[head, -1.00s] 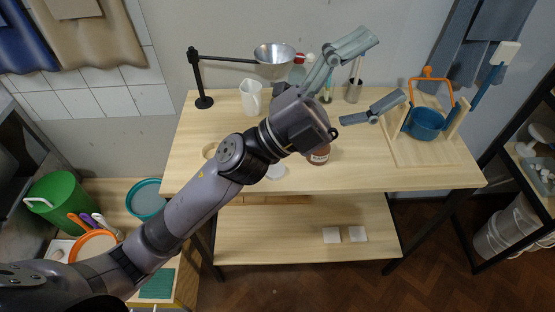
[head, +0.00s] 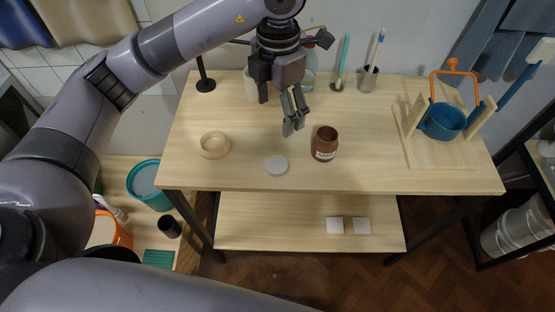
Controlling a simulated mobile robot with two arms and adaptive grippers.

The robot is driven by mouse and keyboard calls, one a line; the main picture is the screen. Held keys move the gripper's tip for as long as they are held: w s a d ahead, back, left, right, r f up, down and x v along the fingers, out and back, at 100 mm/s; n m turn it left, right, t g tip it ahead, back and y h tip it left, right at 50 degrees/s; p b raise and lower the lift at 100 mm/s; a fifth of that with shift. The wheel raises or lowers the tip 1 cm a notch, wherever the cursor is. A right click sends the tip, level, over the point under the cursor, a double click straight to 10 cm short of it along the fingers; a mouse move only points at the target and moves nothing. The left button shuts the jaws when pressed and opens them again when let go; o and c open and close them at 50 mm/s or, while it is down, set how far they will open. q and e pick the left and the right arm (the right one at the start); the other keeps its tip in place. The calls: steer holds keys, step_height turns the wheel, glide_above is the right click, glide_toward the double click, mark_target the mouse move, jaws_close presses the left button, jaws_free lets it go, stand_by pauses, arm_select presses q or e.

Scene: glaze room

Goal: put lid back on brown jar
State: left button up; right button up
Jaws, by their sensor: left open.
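The brown jar (head: 325,146) stands upright and uncovered on the wooden table, with a label on its front. A flat, round, whitish lid (head: 276,165) lies on the table to the left of the jar, near the front edge. My left gripper (head: 292,128) points down over the table, behind the lid and to the left of the jar. It is open and empty, with its fingers rather close together. It touches neither the jar nor the lid as far as I can see. My right gripper is not in view.
A white pitcher (head: 251,88) stands partly behind my gripper. A metal cup with tools (head: 368,79) stands at the back. A blue pot (head: 444,121) with an orange handle sits in a wooden stand at right.

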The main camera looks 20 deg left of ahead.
arm_select(q)
steer(key=shift+d+f, duration=0.1)
steer(key=p, duration=0.2)
glide_above(277, 164)
step_height(277, 164, down, 12)
steer(key=shift+r, duration=0.15)
steer(key=shift+w+d+f, duration=0.1)
steer(key=shift+f, duration=0.1)
step_height(277, 164, down, 5)
steer(key=p, duration=0.2)
steer(key=shift+r+p, duration=0.2)
steer(key=shift+p, duration=0.1)
steer(key=shift+f, duration=0.3)
